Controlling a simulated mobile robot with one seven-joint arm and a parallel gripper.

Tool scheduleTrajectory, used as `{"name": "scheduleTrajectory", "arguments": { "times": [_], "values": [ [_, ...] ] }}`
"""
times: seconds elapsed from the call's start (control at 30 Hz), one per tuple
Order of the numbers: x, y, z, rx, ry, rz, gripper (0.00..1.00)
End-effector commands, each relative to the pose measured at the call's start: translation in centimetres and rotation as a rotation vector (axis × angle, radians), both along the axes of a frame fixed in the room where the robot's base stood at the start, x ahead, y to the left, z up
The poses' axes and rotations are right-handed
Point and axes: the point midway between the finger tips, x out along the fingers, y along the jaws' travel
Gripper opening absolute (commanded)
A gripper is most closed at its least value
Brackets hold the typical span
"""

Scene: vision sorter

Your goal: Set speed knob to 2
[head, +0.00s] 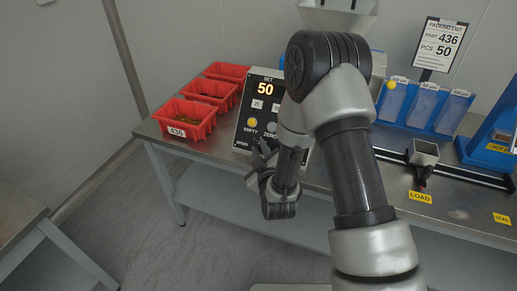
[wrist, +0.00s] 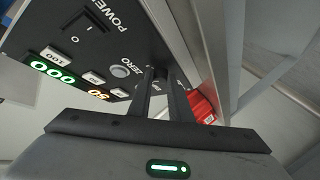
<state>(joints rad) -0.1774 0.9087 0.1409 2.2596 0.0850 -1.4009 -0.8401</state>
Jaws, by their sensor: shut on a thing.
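The control panel (head: 245,110) is a dark face on a box, with a lit "50" under "SET", several buttons and a "SPEED" label near its lower left. My gripper (head: 262,156) is at the lower part of this panel. In the wrist view, the fingers (wrist: 160,84) come together at the panel face on the dark speed knob (wrist: 159,73), which is mostly hidden between them. The knob's pointer and scale numbers cannot be read. The wrist view also shows the ZERO button (wrist: 120,71), the power switch (wrist: 84,27) and a green display reading "000".
A packing list sign (head: 437,45) reads part 436, 50 pcs. A blue rack (head: 425,105) and a rail with a small metal cup (head: 424,152) are on the table at right.

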Motion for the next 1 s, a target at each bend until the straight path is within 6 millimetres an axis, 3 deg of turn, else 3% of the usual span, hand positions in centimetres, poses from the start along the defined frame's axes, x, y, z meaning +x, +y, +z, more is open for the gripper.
{"name": "scheduleTrajectory", "arguments": {
  "times": [0.5, 1.0],
  "values": [
    [0.16, -0.4, 0.42, -0.265, 0.099, 0.195, 0.0],
    [0.18, -0.44, 0.37, -0.315, 0.119, 0.234, 0.0]
  ]
}}
